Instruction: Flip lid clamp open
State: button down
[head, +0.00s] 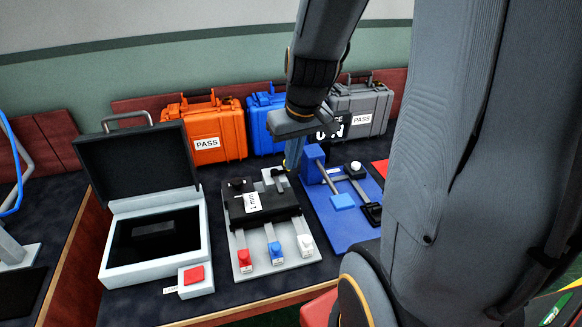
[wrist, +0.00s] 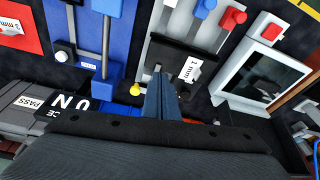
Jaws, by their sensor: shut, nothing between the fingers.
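No part is marked as the lid clamp, and I cannot tell for sure which one it is. A grey fixture plate (head: 243,262) holds a black block (head: 279,205) with a white "1 mm" label. Red (head: 245,258), blue (head: 276,249) and white (head: 305,242) knobs line its front edge. The black block shows in the wrist view (wrist: 176,58). My gripper (head: 292,165) points down at the back right of this fixture. In the wrist view my gripper (wrist: 166,98) is shut and empty, its blue fingers together beside the black block. The fingers hide part of the fixture's back edge.
Right of it, a blue fixture (head: 330,229) has a blue upright and lever. A white case (head: 112,222) with its black lid (head: 135,165) raised stands left. Orange (head: 217,123), blue (head: 263,112) and grey (head: 371,103) cases line the back. My arm blocks the right side.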

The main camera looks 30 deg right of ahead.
jog(key=w+d, duration=0.3)
jog(key=d, duration=0.2)
jog(key=shift+d+t+b, duration=0.2)
jog(key=shift+t+b, duration=0.2)
jog(key=shift+b, duration=0.05)
jog(key=shift+s, duration=0.1)
jog(key=w+f+p, duration=0.1)
jog(key=w+f, duration=0.6)
jog(key=f, duration=0.3)
jog(key=shift+d, duration=0.15)
jog(key=shift+w, duration=0.1)
